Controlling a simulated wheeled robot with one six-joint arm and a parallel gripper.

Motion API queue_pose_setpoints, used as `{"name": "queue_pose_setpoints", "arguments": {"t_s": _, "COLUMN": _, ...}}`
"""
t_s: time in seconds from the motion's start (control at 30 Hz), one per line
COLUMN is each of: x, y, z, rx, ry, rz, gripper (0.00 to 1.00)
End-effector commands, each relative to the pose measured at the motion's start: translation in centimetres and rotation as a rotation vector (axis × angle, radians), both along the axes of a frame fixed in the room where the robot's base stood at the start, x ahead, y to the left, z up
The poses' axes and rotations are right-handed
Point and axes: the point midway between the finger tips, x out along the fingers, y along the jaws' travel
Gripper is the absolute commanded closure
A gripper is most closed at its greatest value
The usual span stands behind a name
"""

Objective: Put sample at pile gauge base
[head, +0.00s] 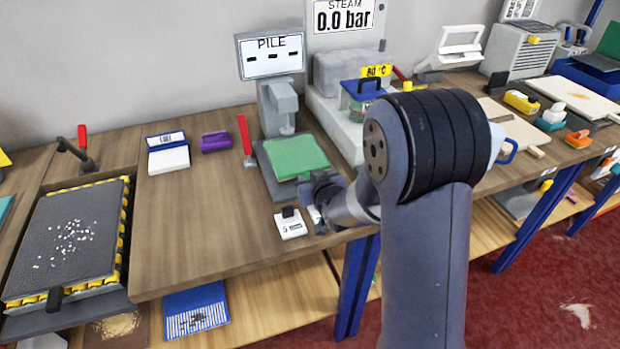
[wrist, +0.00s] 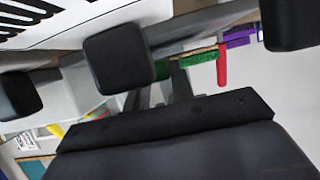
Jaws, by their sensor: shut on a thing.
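The sample, a flat green piece (head: 297,157), lies over the grey base of the pile gauge (head: 270,178) in the head view. The gauge itself (head: 270,57) stands behind it, with a PILE display and a grey head above the sample. My gripper (head: 318,187) is at the sample's near right corner, shut on its edge. In the wrist view the sample shows edge-on (wrist: 199,57), green with a tan layer, beyond the fingers. I cannot tell whether the sample touches the base. My arm hides part of the bench to the right.
A small white block with a black knob (head: 290,224) sits close to my gripper at the front edge. A red-handled tool (head: 245,137), purple block (head: 215,142) and white pad (head: 168,155) lie left. The steam press (head: 345,80) stands right. The left-middle bench is clear.

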Motion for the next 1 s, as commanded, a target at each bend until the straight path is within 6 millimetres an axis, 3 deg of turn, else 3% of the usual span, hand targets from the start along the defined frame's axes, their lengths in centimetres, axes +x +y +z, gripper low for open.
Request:
{"name": "queue_pose_setpoints", "arguments": {"t_s": 0.73, "x": -0.1, "y": 0.0, "z": -1.4, "rx": -0.001, "ry": 0.003, "rz": 0.0, "gripper": 1.0}}
{"name": "queue_pose_setpoints", "arguments": {"t_s": 0.77, "x": -0.1, "y": 0.0, "z": -1.4, "rx": -0.001, "ry": 0.005, "rz": 0.0, "gripper": 0.75}}
{"name": "queue_pose_setpoints", "arguments": {"t_s": 1.0, "x": -0.2, "y": 0.0, "z": -1.7, "rx": -0.003, "ry": 0.008, "rz": 0.0, "gripper": 0.56}}
